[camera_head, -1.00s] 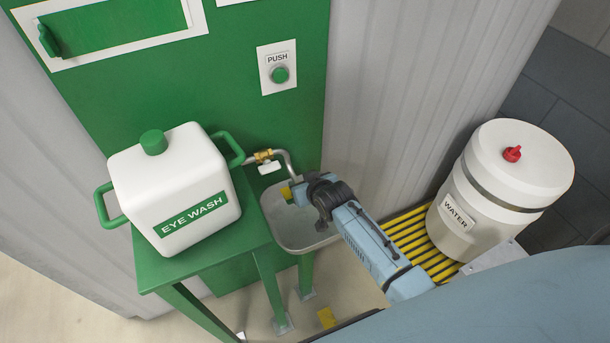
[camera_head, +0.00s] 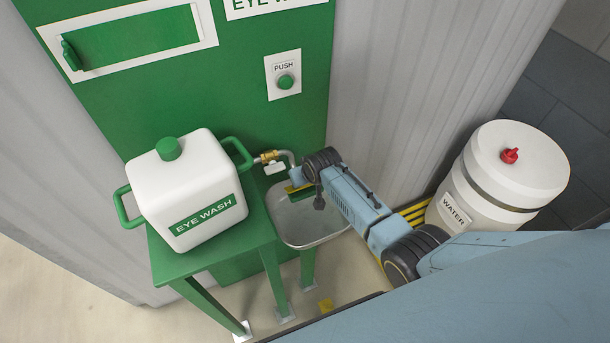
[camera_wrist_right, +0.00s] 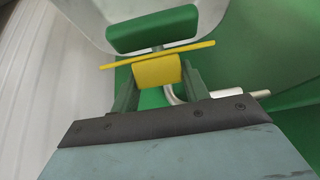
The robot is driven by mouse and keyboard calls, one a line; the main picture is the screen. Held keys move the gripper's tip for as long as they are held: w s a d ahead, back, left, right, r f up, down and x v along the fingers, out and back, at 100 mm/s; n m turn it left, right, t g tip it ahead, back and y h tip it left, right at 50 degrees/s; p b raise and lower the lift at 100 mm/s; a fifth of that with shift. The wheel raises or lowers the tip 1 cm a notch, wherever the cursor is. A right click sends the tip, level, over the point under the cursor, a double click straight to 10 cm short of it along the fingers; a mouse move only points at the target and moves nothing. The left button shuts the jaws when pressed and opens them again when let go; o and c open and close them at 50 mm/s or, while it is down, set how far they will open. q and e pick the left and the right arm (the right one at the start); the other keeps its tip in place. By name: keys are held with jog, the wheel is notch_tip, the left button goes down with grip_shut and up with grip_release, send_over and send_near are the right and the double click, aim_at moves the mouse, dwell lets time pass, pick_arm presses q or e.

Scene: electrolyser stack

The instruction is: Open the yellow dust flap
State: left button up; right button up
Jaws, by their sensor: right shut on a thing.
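The yellow dust flap (camera_wrist_right: 183,53) shows in the right wrist view as a thin plate seen nearly edge-on, with a yellow tab (camera_wrist_right: 157,72) below it. My right gripper (camera_wrist_right: 158,78) is shut on this tab, one finger on each side. A green block (camera_wrist_right: 152,30) lies just beyond the flap and is uncovered on the side I see. In the head view the flap (camera_head: 298,187) is a small yellow strip over the steel basin (camera_head: 335,228), with green beside it. My right arm (camera_head: 355,200) partly hides it. My left gripper is out of view.
A white eye wash tank (camera_head: 185,180) stands on a green table (camera_head: 215,255) left of the basin. A pipe with a brass valve (camera_head: 268,156) runs behind the basin. A push button (camera_head: 285,82) is on the green panel. A white water barrel (camera_head: 510,175) stands at right.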

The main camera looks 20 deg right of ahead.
jog(key=o, duration=1)
jog(key=shift+s+r+p, duration=0.3)
jog(key=shift+s+r, duration=0.05)
jog(key=shift+r, duration=0.2)
jog(key=p+v, duration=0.1)
jog(key=v, duration=1.1)
jog(key=shift+c, duration=0.3)
